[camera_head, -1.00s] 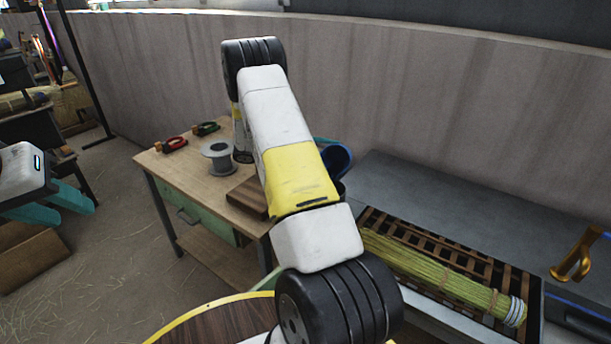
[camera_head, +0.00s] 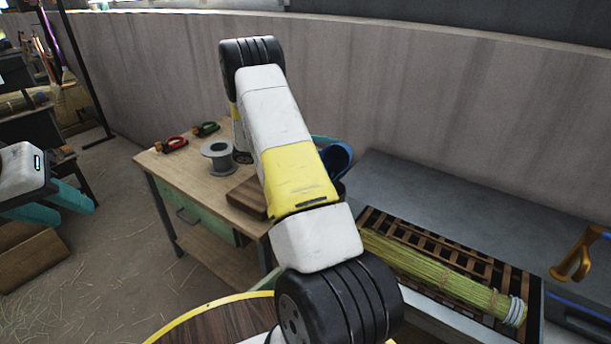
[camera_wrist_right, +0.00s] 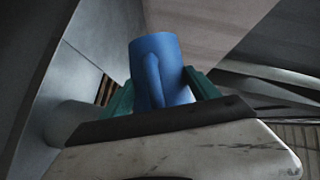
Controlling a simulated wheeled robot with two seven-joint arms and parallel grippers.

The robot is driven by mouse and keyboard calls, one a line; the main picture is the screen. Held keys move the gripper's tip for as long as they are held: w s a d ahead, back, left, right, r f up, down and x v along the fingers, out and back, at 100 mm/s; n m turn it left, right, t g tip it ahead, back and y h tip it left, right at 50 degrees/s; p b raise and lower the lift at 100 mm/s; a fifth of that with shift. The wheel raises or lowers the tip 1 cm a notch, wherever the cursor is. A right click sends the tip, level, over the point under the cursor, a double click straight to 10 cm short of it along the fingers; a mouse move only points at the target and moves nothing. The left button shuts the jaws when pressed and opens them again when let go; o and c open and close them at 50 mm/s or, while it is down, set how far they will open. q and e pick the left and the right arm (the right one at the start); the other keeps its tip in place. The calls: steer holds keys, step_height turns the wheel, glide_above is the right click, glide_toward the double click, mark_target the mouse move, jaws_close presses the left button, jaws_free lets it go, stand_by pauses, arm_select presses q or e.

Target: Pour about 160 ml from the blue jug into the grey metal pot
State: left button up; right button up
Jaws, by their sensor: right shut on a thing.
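The blue jug (camera_head: 338,158) shows only partly in the head view, behind my right arm, and it looks tilted. In the right wrist view the jug (camera_wrist_right: 158,65) sits between the teal fingers of my right gripper (camera_wrist_right: 163,92), which is shut on it, with its handle facing the camera.
The wooden table (camera_head: 185,182) holds a grey spool (camera_head: 217,156), a wooden block (camera_head: 247,196), and red (camera_head: 172,144) and dark green-handled tools (camera_head: 206,129). At the right, a yellow-green straw bundle (camera_head: 440,272) lies on a slatted rack beside the grey bench (camera_head: 440,190).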

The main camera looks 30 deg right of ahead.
steer(key=shift+r, duration=0.15)
stand_by(0.4)
steer(key=shift+d+f+n+y, duration=0.1)
steer(key=shift+f+n+y, duration=0.3)
steer(key=shift+f+n, duration=0.5)
steer(key=shift+n+y, duration=0.4)
steer(key=shift+n, duration=0.3)
steer(key=shift+f+n+g+y, duration=0.3)
steer(key=shift+f+n+g, duration=0.1)
steer(key=shift+f+n, duration=0.2)
stand_by(0.3)
steer(key=f+n, duration=0.1)
steer(key=w+d+f+n+g+y, duration=0.1)
steer(key=f, duration=0.1)
steer(key=f+n+y, duration=0.1)
steer(key=shift+w+d+f+n+g, duration=0.3)
steer(key=shift+w+d, duration=0.1)
steer(key=shift+w+d+f+n+g+y, duration=0.2)
steer(key=shift+f+n+g+y, duration=0.15)
steer(key=shift+n, duration=0.35)
